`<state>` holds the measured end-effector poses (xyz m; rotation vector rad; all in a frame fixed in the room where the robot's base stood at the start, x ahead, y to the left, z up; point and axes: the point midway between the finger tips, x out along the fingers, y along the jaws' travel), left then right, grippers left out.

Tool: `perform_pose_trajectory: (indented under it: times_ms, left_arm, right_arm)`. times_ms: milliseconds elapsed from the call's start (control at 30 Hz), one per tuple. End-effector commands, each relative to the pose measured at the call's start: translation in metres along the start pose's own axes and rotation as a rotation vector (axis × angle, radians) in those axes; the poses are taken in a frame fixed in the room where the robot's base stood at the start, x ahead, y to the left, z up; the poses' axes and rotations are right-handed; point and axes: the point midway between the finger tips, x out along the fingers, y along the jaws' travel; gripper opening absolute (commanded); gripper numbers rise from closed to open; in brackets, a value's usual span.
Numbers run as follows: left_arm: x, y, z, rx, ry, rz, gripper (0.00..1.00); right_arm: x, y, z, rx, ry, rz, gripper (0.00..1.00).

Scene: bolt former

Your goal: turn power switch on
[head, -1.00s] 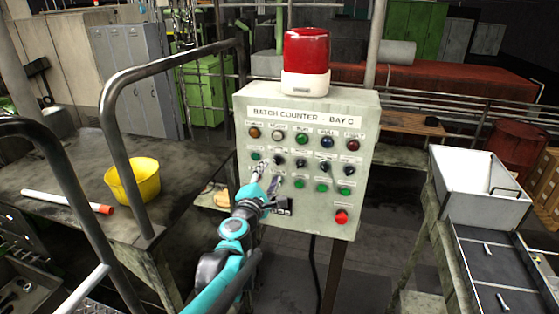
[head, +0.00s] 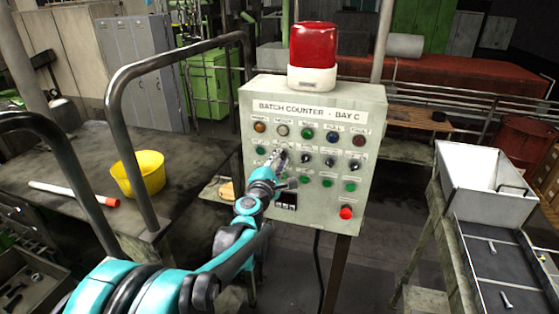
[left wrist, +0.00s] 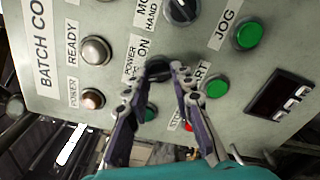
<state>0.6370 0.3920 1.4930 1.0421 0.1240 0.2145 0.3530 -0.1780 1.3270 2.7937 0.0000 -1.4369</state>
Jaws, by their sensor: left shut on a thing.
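The power switch is a dark round knob (left wrist: 159,68) on the grey control panel (head: 262,215), beside the printed words POWER and ON in the left wrist view. My left gripper (left wrist: 162,76) is shut on it, one finger on each side. In the head view my left gripper (head: 282,160) reaches the panel's left part and hides most of the knob. The way the knob points is hard to tell behind the fingers. The power lamp (left wrist: 92,98) looks pale pinkish; I cannot tell whether it is lit. My right gripper is not in view.
Near the knob are a green start button (left wrist: 216,87), a green jog button (left wrist: 249,34) and another dark selector (left wrist: 182,9). A red button (head: 346,212) sits low on the panel and a red beacon (head: 314,50) on top. A metal rail (head: 112,120) stands left.

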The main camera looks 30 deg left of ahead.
Motion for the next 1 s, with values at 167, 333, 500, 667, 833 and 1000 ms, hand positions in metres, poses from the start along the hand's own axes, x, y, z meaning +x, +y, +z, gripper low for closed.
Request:
perform_pose_trajectory:
  times_ms: [167,333,500,667,833,1000]
  left_arm:
    - [0.0,-0.001,0.0,0.016,-0.001,-0.001,0.0]
    - [0.0,-0.001,0.0,0.077,-0.002,-0.001,0.0]
    - [0.0,-0.002,0.0,0.192,-0.002,-0.001,0.0]
    - [-0.001,-0.002,0.0,0.335,-0.002,-0.001,0.0]
    - [0.0,-0.002,0.0,0.497,-0.002,-0.001,0.0]
    - [0.0,-0.002,0.0,0.656,-0.003,-0.001,0.0]
  right_arm:
    - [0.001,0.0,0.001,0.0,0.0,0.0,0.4]
    - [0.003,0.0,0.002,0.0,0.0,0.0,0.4]
    - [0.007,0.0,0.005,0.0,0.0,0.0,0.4]
    - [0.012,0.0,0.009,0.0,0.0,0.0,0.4]
    - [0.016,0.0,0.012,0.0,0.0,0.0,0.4]
    - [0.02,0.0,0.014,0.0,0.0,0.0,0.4]
